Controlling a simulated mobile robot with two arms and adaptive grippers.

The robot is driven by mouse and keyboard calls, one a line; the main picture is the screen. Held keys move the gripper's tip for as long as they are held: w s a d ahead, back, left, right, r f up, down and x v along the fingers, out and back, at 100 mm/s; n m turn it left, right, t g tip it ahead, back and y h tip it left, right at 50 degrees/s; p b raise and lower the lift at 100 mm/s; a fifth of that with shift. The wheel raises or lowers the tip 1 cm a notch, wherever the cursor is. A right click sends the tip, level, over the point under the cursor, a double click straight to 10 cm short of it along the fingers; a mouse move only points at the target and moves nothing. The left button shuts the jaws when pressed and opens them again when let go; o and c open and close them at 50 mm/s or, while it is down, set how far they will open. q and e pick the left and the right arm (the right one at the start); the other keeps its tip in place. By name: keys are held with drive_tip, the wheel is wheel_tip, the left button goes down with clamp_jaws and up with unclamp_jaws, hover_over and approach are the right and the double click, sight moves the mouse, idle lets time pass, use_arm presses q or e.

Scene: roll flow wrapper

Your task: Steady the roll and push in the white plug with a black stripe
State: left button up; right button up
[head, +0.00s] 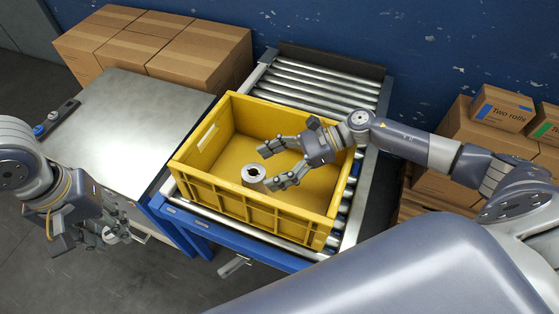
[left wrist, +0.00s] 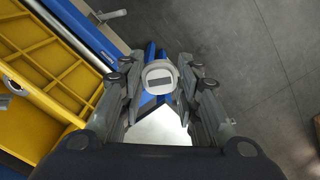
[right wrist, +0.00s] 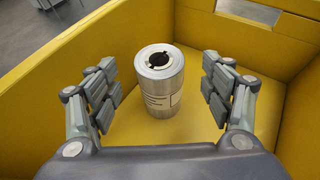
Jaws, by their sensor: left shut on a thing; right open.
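The roll (head: 254,174) stands upright in the yellow crate (head: 283,218). It is silvery with a pale label and a dark hollow core at its top; the right wrist view shows this roll (right wrist: 159,82) between my fingers but apart from them. My right gripper (head: 269,167) is open around the roll's near space, inside the crate. The white plug with a dark stripe (left wrist: 160,77) is held in my left gripper (left wrist: 162,82), with the striped face toward the wrist camera. My left gripper (head: 114,234) is outside the crate, left of the conveyor, low over the floor.
The crate rests on a roller conveyor (head: 318,75) with a blue frame. The crate's floor around the roll is clear.

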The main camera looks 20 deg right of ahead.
sight(259, 172)
use_arm(q)
drive_tip(key=shift+r+p, duration=0.4)
drive_tip(key=shift+r, duration=0.15)
use_arm(e)
drive_tip(key=x, duration=0.3)
drive_tip(key=shift+a, duration=0.45)
drive_tip(key=shift+w+a+f, duration=0.15)
drive_tip(key=shift+a+f, duration=0.15)
drive_tip(key=shift+a, duration=0.2)
drive_tip(key=c, duration=1.4)
